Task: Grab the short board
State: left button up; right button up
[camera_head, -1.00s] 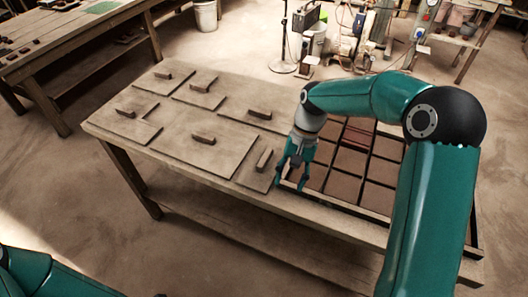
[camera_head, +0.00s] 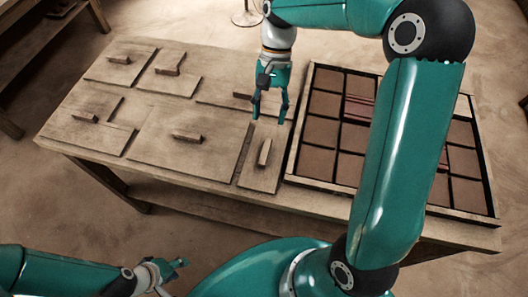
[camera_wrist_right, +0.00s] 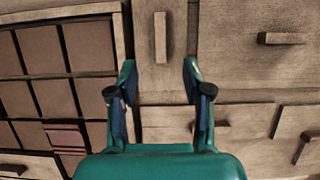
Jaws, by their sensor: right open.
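The short board (camera_head: 255,175) is a small, narrow wooden board with an upright-edged wooden handle (camera_head: 264,152), lying on the table beside the tile tray. My right gripper (camera_head: 267,117) is open and empty, above the board's far end and apart from the handle. In the right wrist view the handle (camera_wrist_right: 160,37) stands ahead of the gap between the fingers (camera_wrist_right: 160,78), roughly lined up with it. My left gripper (camera_head: 172,268) is at the lower left, away from the table top; its finger opening is too small to tell.
Several larger boards with handles, such as the wide one (camera_head: 190,155), lie to the left on the wooden table (camera_head: 215,197). The tile tray (camera_head: 325,192) with reddish-brown tiles (camera_head: 320,130) stands close on the right; its raised rim runs near the short board.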

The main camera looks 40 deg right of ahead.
send_over(265, 150)
jog(key=d, duration=0.2)
jog(key=f, duration=0.2)
jog(key=w+f, duration=0.1)
jog(key=f, duration=0.1)
jog(key=shift+a+f, duration=0.2)
jog(key=shift+f, duration=0.1)
jog(key=shift+w+d+p+x, duration=0.1)
jog(key=shift+w+p+x, duration=0.1)
jog(key=shift+x, duration=1.4)
jog(key=shift+w+d+p+x, duration=0.1)
jog(key=shift+w+p+x, duration=0.1)
jog(key=shift+x, duration=1.4)
jog(key=shift+f, duration=0.15)
jog(key=shift+c, duration=0.2)
grip_shut()
